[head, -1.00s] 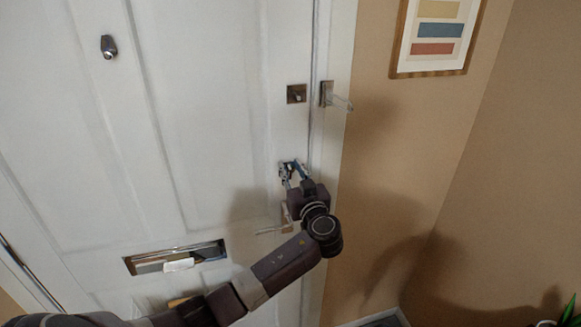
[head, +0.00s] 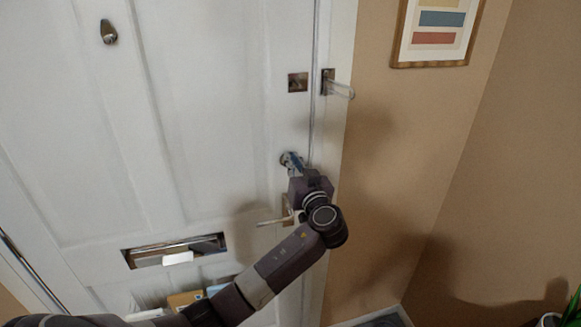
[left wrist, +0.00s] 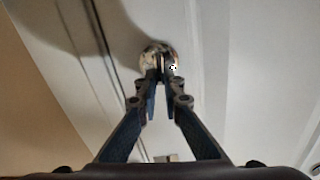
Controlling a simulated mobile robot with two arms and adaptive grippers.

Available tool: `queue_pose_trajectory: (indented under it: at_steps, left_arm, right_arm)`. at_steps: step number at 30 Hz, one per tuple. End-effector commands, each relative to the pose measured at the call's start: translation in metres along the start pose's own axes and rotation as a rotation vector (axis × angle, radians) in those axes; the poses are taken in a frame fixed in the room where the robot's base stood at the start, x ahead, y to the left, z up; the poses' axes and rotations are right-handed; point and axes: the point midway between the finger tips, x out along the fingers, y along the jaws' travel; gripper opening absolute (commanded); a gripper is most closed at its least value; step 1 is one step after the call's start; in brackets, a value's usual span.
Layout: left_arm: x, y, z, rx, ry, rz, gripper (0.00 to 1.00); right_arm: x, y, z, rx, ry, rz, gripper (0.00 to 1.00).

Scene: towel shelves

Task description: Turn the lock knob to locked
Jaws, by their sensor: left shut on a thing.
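The lock knob (left wrist: 157,58) shows in the left wrist view as a small round metal fitting on the white door. In the head view its round plate (head: 289,159) shows just beyond my left gripper (head: 294,163). In the left wrist view the two fingertips (left wrist: 162,75) are close together at the knob, shut on its small turn piece. The fingers hide most of the turn piece, so I cannot tell its exact angle. The white door (head: 215,110) looks closed against its frame. My right gripper is not in view.
A door handle (head: 275,222) is just below my left gripper. A square metal plate (head: 298,82) is above the knob, and a latch fitting (head: 328,82) is on the frame. A letter slot (head: 175,251) is lower left. A framed picture (head: 436,35) hangs on the tan wall.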

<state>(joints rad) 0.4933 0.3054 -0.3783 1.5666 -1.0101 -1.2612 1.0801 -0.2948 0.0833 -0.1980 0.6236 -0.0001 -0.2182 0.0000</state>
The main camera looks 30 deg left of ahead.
Motion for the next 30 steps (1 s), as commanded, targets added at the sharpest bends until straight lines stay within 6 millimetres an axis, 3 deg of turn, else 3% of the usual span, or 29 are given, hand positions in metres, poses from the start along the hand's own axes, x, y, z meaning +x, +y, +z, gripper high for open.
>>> queue_pose_trajectory:
  at_steps: [1, 7, 30]
  left_arm:
    - [0.000, 0.002, 0.008, 0.029, -0.001, -0.002, 0.00]
    - [0.000, 0.005, 0.005, 0.207, -0.001, -0.001, 0.00]
    - [-0.001, 0.015, 0.007, 0.945, -0.001, 0.001, 0.00]
  right_arm:
    - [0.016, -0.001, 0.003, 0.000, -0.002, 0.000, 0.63]
    - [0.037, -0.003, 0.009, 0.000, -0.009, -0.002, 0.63]
    - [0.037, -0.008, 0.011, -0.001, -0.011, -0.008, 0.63]
